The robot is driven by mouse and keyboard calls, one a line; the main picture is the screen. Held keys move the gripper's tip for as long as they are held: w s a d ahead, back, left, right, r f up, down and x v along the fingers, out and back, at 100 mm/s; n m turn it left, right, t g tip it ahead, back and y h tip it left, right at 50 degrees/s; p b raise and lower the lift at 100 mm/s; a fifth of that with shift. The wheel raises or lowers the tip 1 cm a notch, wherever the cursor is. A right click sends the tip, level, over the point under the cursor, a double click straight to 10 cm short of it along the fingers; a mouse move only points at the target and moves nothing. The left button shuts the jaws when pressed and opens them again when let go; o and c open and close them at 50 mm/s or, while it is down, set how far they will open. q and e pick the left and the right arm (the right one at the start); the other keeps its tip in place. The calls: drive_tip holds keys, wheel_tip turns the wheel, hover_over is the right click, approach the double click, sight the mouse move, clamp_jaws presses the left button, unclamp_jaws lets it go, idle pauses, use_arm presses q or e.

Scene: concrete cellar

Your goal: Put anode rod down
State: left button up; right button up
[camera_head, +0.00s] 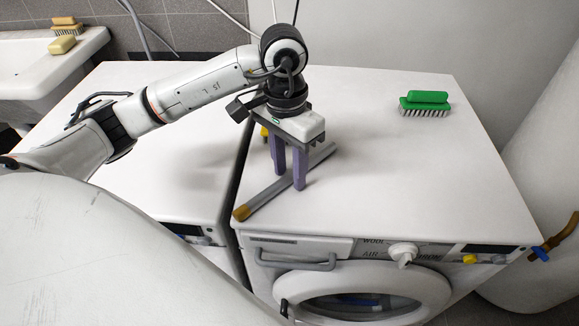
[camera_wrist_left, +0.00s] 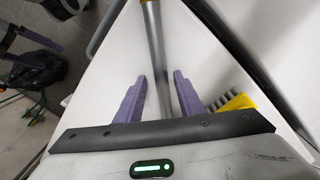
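The anode rod (camera_head: 270,194) is a grey rod with an ochre end. It lies slantwise on the white top of the right washing machine (camera_head: 400,170), its ochre end near the front left corner. My left gripper (camera_head: 289,178) points down over the rod, with its purple fingers standing apart on either side of it. In the left wrist view the rod (camera_wrist_left: 156,50) runs between the two fingers (camera_wrist_left: 157,90), with a visible gap on each side. Part of the rod is hidden behind the fingers.
A green brush (camera_head: 425,103) stands at the back right of the machine top. A yellow brush (camera_wrist_left: 236,102) is close beside the left gripper. A second white machine top (camera_head: 180,160) adjoins at left, across a narrow gap. A sink (camera_head: 40,65) is at the far left.

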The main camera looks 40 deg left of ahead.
sight(287, 174)
use_arm(q)
drive_tip(key=shift+r, duration=0.1)
drive_tip(key=shift+r+p, duration=0.25)
drive_tip(key=shift+p, duration=0.1)
wheel_tip(287, 174, up, 12)
drive_tip(key=shift+a+f, duration=0.2)
drive_tip(key=shift+a, duration=0.1)
